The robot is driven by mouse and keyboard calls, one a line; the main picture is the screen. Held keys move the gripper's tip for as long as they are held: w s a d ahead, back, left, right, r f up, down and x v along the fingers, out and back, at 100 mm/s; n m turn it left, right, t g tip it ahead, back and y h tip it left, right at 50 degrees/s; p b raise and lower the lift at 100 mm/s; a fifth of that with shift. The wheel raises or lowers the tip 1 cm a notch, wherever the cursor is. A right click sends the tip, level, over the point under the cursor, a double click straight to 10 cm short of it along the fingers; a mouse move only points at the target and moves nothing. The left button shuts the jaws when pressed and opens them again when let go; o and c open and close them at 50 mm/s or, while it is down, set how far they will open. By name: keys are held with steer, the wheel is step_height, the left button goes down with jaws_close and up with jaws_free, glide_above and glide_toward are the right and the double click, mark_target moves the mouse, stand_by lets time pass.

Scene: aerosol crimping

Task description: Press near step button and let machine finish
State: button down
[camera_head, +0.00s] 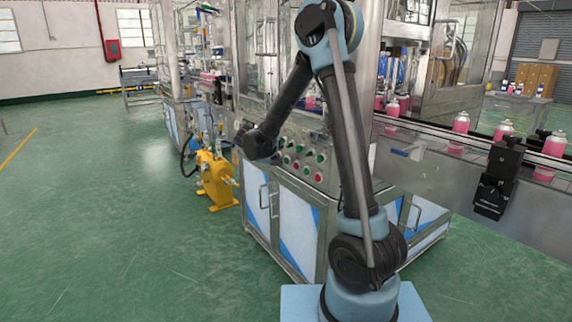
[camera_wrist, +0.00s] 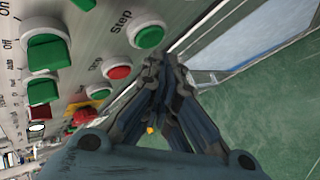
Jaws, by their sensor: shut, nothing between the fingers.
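In the wrist view my gripper (camera_wrist: 164,64) is shut and empty, its fingertips close to the control panel. A green button (camera_wrist: 149,36) labelled "Step" is just up and left of the fingertips. A gap shows in the picture between it and the fingertips; I cannot tell the depth. A red button (camera_wrist: 118,72) and another green button (camera_wrist: 98,92) are left of the fingers. In the head view the control panel (camera_head: 318,139) with red and green buttons is on the machine (camera_head: 280,60), right of my wrist. My fingers are not clear there.
Larger green switches (camera_wrist: 46,52) and a red knob (camera_wrist: 82,117) sit farther along the panel. Pink cans (camera_head: 461,122) stand on the conveyor at the right. A yellow pump unit (camera_head: 216,178) stands on the floor to the left. The green floor is open at the left.

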steer(key=shift+w+d, duration=0.1)
steer(key=shift+d, duration=0.1)
steer(key=shift+w+d+r, duration=0.1)
steer(key=shift+d, duration=0.05)
stand_by(0.3)
steer(key=shift+w+d, duration=0.25)
steer(key=shift+d, duration=0.1)
stand_by(0.8)
steer(key=shift+s+a, duration=0.5)
steer(key=shift+a, duration=0.3)
stand_by(0.3)
steer(key=s+a, duration=0.1)
steer(key=a, duration=0.1)
steer(key=s+a, duration=0.1)
steer(key=a, duration=0.1)
steer(key=shift+s, duration=0.4)
stand_by(0.6)
